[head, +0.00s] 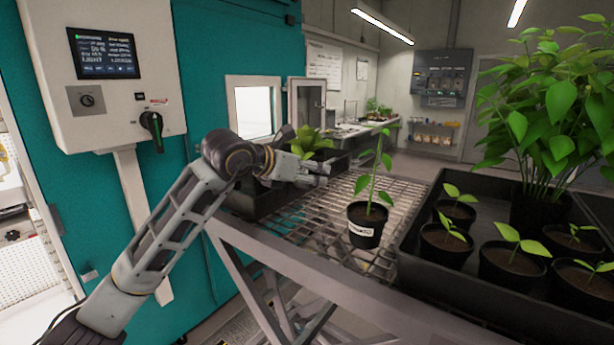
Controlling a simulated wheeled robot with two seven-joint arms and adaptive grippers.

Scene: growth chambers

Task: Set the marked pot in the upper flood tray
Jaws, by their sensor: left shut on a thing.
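The marked pot (366,232) is a small black pot with a white label on its side. It stands upright on the wire-mesh cart top (325,215) and holds a tall, thin green seedling. My left gripper (322,175) is left of the pot and apart from it, its fingers pointing right. It is shut at the dark tray (258,203) on the cart's left end, seemingly on its rim; the exact contact is hidden. A leafy plant (310,143) shows behind the gripper. My right gripper is not in view. I cannot tell which tray is the upper flood tray.
A large black tray (408,262) with several potted seedlings and a tall bushy plant (540,110) fills the right side. Bare mesh lies around the marked pot. A teal wall (215,60) with a control box (105,70) stands at left.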

